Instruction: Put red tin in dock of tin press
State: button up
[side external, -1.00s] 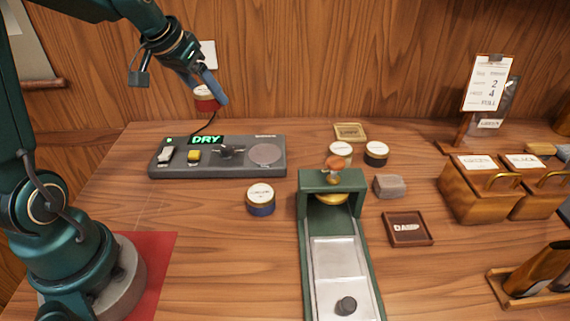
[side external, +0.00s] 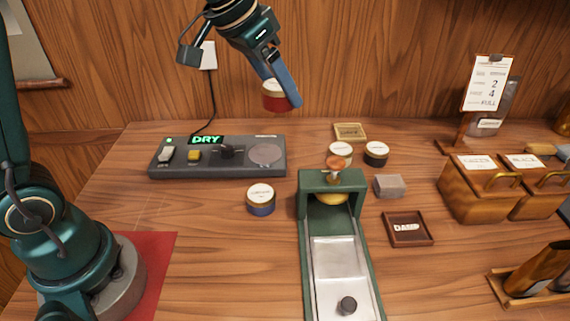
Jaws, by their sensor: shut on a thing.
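My gripper (side external: 281,88) is shut on the red tin (side external: 276,98), a red cylinder with a white upper part. It holds the tin in the air, above and behind the grey device with the DRY display. I cannot tell which part is the dock. The held tin is up and to the left of the press, apart from it.
A blue tin (side external: 261,200) stands left of the press. A white-lidded tin (side external: 340,151) and a dark tin (side external: 376,153) stand behind it. A grey block (side external: 390,186), a DAMP tray (side external: 408,242) and wooden boxes (side external: 467,190) are to the right. The grey DRY device (side external: 217,170) is at left.

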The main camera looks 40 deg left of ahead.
jog(key=s+d+m+h, duration=0.1)
jog(key=s+d+m, duration=0.15)
jog(key=d, duration=0.75)
jog(key=s+d+m+h, duration=0.15)
jog(key=s+d, duration=0.25)
jog(key=d, duration=0.5)
jog(key=shift+m+g, duration=0.3)
notch_tip(320, 180, down, 14)
jog(key=shift+w+a+r, duration=0.1)
jog(key=shift+a+r, duration=0.05)
jog(key=shift+r, duration=0.1)
jog(key=shift+f, duration=1.9)
jog(key=o, duration=1.5)
